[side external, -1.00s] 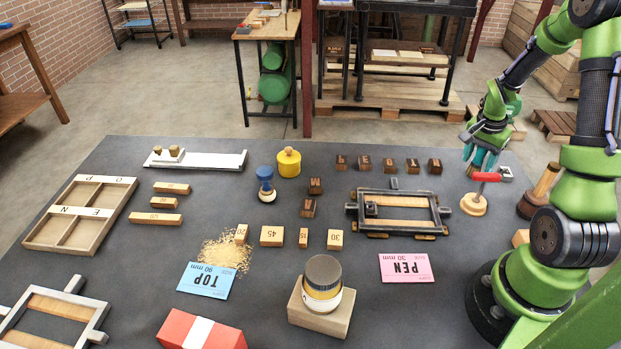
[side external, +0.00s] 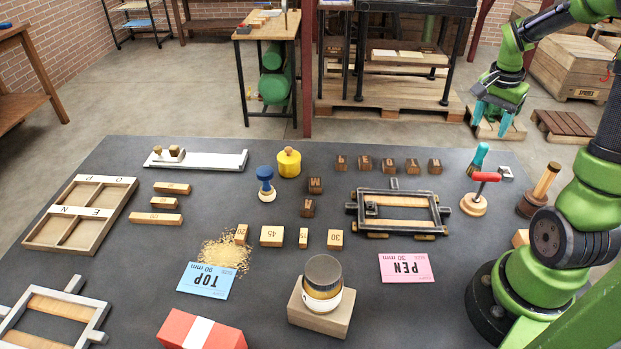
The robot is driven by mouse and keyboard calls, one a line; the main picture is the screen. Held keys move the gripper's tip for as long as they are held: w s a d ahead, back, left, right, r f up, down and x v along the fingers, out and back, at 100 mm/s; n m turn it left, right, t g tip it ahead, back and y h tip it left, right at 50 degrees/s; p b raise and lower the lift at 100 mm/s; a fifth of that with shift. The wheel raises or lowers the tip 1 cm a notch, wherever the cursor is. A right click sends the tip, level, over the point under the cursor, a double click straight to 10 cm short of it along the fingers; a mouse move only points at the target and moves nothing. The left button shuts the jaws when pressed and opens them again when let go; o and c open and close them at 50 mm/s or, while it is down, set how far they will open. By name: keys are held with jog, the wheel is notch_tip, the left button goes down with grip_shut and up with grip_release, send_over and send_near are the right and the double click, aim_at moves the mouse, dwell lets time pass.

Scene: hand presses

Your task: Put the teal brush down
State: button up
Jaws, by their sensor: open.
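The teal brush (side external: 479,158) stands near the back right edge of the grey table, just behind a red-handled tool with a round wooden base (side external: 473,204). Its lower end is partly hidden by that tool, so I cannot tell exactly what it rests on. My gripper (side external: 491,127) has teal fingers spread apart with nothing between them. It is up and behind the brush in the picture, clear of it.
A wooden-handled tool in a dark round base (side external: 538,190) stands to the right. A dark metal frame (side external: 398,214) lies to the left, with several dark letter blocks (side external: 388,165) behind it. A pink PEN card (side external: 406,268) lies in front. Bare table is around the card.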

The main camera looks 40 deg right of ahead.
jog(key=w+a+r+n+t, duration=0.2)
jog(key=a+r+n, duration=0.1)
jog(key=a, duration=0.5)
jog(key=w+a+r+n+t, duration=0.2)
jog(key=a+r+n, duration=0.15)
jog(key=a, duration=0.45)
jog(key=s+a+r+n+t+y, duration=0.1)
jog(key=s+a+n+y, duration=0.1)
jog(key=a, duration=0.5)
jog(key=s+a+r+n+t+y, duration=0.1)
jog(key=s+a+r+n+t, duration=0.1)
jog(key=a+n, duration=0.3)
jog(key=s+a, duration=0.1)
jog(key=a, duration=0.2)
jog(key=shift+r+y, duration=0.2)
jog(key=shift+y, duration=0.2)
